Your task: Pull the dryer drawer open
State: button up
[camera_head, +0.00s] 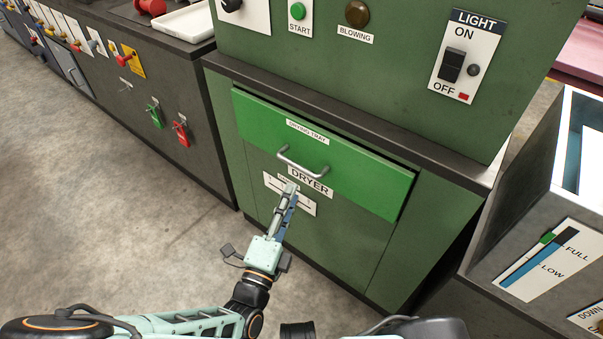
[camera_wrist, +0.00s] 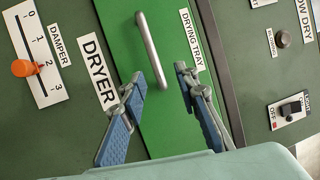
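The dryer drawer (camera_head: 355,178) is a bright green front labelled DRYING TRAY in the dark green cabinet; it also fills the middle of the wrist view (camera_wrist: 175,130). A dark gap shows along its right edge in the head view; I cannot tell how far out it stands. Its grey bar handle (camera_head: 302,168) shows in the wrist view too (camera_wrist: 149,45). My gripper (camera_head: 291,187) is just below the handle in the head view. In the wrist view my gripper (camera_wrist: 160,73) is open, with the handle's lower end between the fingertips in the picture. I see no clear contact.
A DAMPER slider with an orange knob (camera_wrist: 24,68) is left of the drawer in the wrist view. The cabinet's dark ledge (camera_head: 340,120) overhangs the drawer. A grey unit with a level gauge (camera_head: 540,260) stands at the right. The floor at the left is clear.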

aim_at(296, 164)
jog(key=shift+n+y, duration=0.7)
jog(key=shift+n, duration=0.2)
jog(key=x, duration=0.3)
jog(key=b+x, duration=0.1)
jog(key=x, duration=0.2)
jog(key=a+b+x, duration=0.1)
jog(key=x, duration=0.3)
jog(key=shift+w+f, duration=0.3)
jog(key=shift+f, duration=0.1)
jog(key=shift+c, duration=0.7)
grip_shut()
